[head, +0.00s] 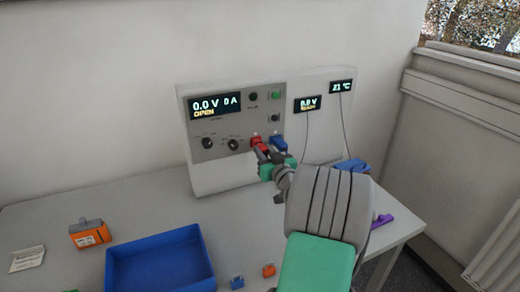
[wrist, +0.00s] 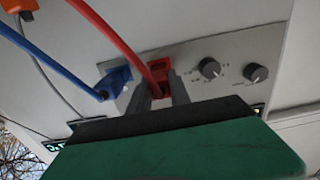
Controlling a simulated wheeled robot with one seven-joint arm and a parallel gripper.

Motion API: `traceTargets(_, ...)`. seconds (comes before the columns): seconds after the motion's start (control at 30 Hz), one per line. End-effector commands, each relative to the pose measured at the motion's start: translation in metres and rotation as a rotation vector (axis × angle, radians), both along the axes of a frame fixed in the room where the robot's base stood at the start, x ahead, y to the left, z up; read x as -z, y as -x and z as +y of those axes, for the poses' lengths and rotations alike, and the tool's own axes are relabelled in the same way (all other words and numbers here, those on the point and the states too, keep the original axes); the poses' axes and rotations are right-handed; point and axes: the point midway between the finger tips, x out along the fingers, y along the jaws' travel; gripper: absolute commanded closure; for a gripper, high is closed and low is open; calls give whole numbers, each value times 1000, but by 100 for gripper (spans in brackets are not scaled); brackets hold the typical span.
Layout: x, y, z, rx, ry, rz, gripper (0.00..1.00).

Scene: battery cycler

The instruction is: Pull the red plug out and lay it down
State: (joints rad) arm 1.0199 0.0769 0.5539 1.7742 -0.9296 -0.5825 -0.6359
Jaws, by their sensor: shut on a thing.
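The red plug (head: 256,141) is at the lower part of the cycler's front panel (head: 215,145). In the wrist view the red plug (wrist: 160,72) sits against the panel, with a red cable running from it. My gripper (head: 262,151) is at the panel. In the wrist view my gripper (wrist: 159,92) has one finger on each side of the red plug and is shut on it. The fingers partly hide the plug, and I cannot tell how deep it sits in its socket.
A blue plug (wrist: 116,80) with a blue cable is right beside the red one. Two knobs (head: 207,143) are on the panel. On the table are a blue tray (head: 160,227), an orange device (head: 90,234) and small blocks. Bare table (head: 130,195) lies behind the tray.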

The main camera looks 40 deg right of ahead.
Motion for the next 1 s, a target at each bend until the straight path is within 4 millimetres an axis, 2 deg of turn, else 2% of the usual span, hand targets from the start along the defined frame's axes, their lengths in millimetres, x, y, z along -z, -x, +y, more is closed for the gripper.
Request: traceTargets(1.0,0,45,14,0,2,-2,99)
